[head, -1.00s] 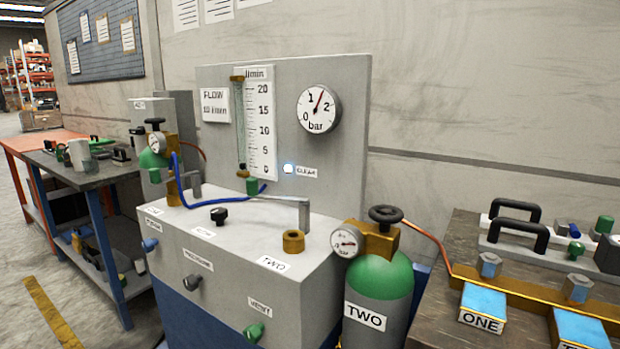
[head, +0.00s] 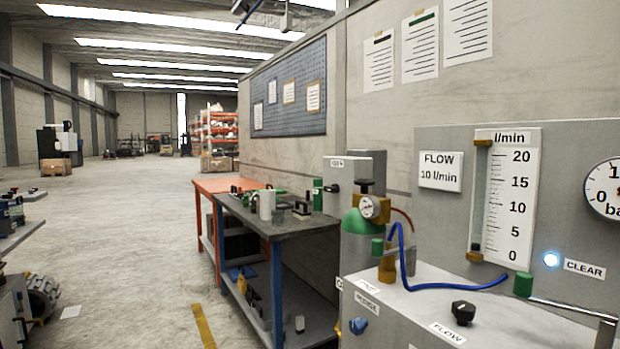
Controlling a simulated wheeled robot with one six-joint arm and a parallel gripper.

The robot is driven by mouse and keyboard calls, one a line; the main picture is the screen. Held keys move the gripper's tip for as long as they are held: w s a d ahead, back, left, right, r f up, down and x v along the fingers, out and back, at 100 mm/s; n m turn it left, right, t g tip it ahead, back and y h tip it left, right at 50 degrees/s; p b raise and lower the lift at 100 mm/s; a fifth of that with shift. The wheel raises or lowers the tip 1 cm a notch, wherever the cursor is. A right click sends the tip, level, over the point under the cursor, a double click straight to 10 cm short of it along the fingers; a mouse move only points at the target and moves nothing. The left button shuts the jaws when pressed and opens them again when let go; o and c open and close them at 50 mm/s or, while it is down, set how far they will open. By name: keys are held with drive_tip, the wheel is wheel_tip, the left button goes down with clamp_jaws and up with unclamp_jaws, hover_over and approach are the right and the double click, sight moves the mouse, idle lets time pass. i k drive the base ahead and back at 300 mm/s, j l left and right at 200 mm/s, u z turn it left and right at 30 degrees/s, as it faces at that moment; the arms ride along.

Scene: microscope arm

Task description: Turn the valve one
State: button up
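A green-topped gas cylinder (head: 352,224) stands behind the left end of the grey bench unit. It has a black valve handwheel (head: 366,186) on top, a brass regulator body and a round gauge (head: 369,207). I cannot read a ONE label on it, and its lower part is hidden by the bench unit (head: 405,318). A flow tube with a scale (head: 506,197) is on the panel, with its sign reading FLOW 10 l/min (head: 441,171). My gripper is not clearly in view.
A blue hose (head: 405,262) loops from a brass fitting across the unit top. A black FLOW knob (head: 463,312) and blue PURGE knob (head: 358,325) are on the unit. A lit CLEAR lamp (head: 551,260) glows. A cluttered workbench (head: 250,218) stands left; open floor lies beyond.

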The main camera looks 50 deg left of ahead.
sight(364, 183)
drive_tip(key=j+u, duration=0.1)
drive_tip(key=j, duration=0.35)
drive_tip(key=i+j+u, duration=0.1)
drive_tip(key=j, duration=0.3)
drive_tip(key=i+j+u, duration=0.1)
drive_tip(key=j, duration=0.3)
drive_tip(key=i+j+u, duration=0.1)
drive_tip(key=j, duration=0.3)
drive_tip(key=i+j+u, duration=0.1)
drive_tip(key=j, duration=0.3)
drive_tip(key=i+j, duration=0.2)
drive_tip(key=j, duration=0.2)
drive_tip(key=i+j+u, duration=0.15)
drive_tip(key=j, duration=0.25)
drive_tip(key=k+j, duration=0.25)
drive_tip(key=k+j+u, duration=0.15)
drive_tip(key=j, duration=0.25)
drive_tip(key=k, duration=0.05)
